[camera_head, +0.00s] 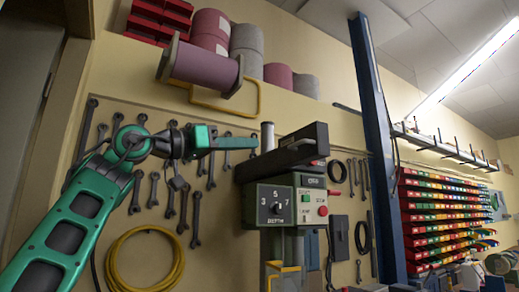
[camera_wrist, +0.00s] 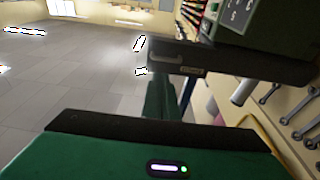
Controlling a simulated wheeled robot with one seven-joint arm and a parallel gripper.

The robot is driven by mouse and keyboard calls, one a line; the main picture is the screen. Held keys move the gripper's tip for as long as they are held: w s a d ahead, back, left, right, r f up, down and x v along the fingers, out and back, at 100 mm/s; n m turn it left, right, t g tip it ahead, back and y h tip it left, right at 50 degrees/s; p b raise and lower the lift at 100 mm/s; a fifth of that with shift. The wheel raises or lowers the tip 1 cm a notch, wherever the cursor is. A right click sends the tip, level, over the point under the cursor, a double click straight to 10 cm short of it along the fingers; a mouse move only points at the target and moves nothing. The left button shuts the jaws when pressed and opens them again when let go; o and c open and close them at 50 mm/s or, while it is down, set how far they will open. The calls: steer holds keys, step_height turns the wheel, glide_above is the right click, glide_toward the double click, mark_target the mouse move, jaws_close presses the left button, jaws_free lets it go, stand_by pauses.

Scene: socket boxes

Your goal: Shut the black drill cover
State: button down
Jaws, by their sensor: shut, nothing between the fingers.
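The black drill cover (camera_head: 283,152) sits on top of the drill head (camera_head: 268,205), its long dark body slanting up to the right. How far it stands open is hard to tell. In the wrist view the cover (camera_wrist: 245,64) is a dark slab across the upper right, below the drill's dark green body. My gripper (camera_head: 256,142) is shut and empty, its green fingers pointing right. The tips are just left of the cover, by a grey post. In the wrist view my fingers (camera_wrist: 163,98) reach toward the cover's left end, which hides their tips. Contact is unclear.
The grey upright post (camera_head: 267,137) stands beside the cover. Wrenches (camera_head: 155,188) and a yellow hose coil (camera_head: 145,258) hang on the wall behind. A blue pillar (camera_head: 375,130) and coloured bins (camera_head: 435,215) are to the right. The wrist view shows open floor (camera_wrist: 70,70) at left.

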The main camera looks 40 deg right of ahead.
mark_target(299, 143)
steer(key=x, duration=1.3)
steer(key=shift+s+d+r, duration=0.1)
steer(key=shift+s+d, duration=0.05)
steer(key=shift+d, duration=0.1)
